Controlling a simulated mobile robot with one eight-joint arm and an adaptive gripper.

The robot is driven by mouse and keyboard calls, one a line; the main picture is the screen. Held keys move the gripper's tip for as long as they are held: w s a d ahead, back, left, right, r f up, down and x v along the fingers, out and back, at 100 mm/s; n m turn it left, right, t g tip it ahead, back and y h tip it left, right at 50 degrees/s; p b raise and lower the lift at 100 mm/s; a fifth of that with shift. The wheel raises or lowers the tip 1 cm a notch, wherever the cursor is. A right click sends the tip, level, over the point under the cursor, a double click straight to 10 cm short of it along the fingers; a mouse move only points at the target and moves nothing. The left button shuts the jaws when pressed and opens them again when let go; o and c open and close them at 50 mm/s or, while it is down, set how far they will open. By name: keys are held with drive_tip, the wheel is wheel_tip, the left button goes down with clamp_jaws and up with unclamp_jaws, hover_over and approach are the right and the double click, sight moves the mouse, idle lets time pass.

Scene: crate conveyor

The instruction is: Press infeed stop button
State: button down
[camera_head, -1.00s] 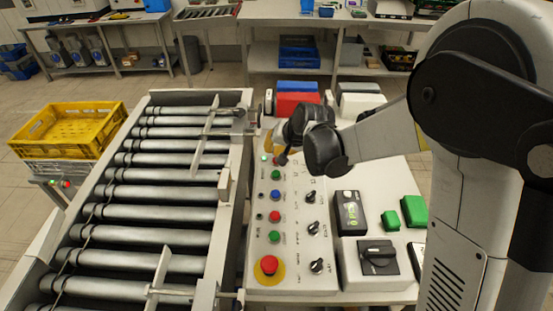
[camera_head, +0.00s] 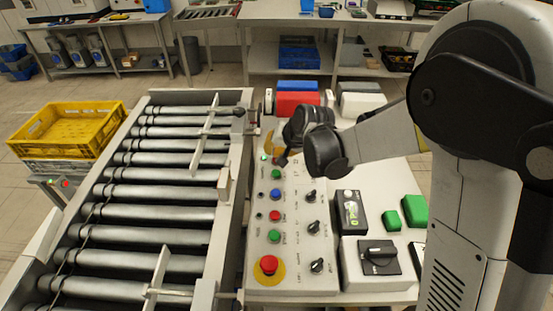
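A sloping control panel (camera_head: 293,260) stands to the right of the roller conveyor. Its left column holds a green button (camera_head: 276,174), a blue button (camera_head: 275,195), a red button (camera_head: 275,215), a lower green button (camera_head: 274,237) and a large red mushroom button (camera_head: 268,265) on a yellow disc. The labels are too small to read. My gripper (camera_head: 283,158) points down at the top of this column, above the upper green button. It covers the spot where a small red button showed earlier. I cannot tell whether it touches the panel, or how far its fingers are apart.
The conveyor (camera_head: 150,214) carries no crate. A yellow crate (camera_head: 68,130) stands at its left. Black knobs (camera_head: 312,198), a box with a rotary switch (camera_head: 378,256) and green blocks (camera_head: 413,211) lie to the right. Red and blue bins (camera_head: 297,101) stand behind my gripper.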

drive_tip(key=shift+f+b, duration=0.45)
drive_tip(key=shift+f, duration=0.05)
idle(0.4)
drive_tip(key=shift+r, duration=0.1)
drive_tip(key=shift+r+p, duration=0.65)
drive_tip(key=shift+r, duration=0.15)
drive_tip(key=shift+r, duration=0.15)
drive_tip(key=shift+r+p, duration=1.7)
drive_tip(key=shift+r, duration=0.65)
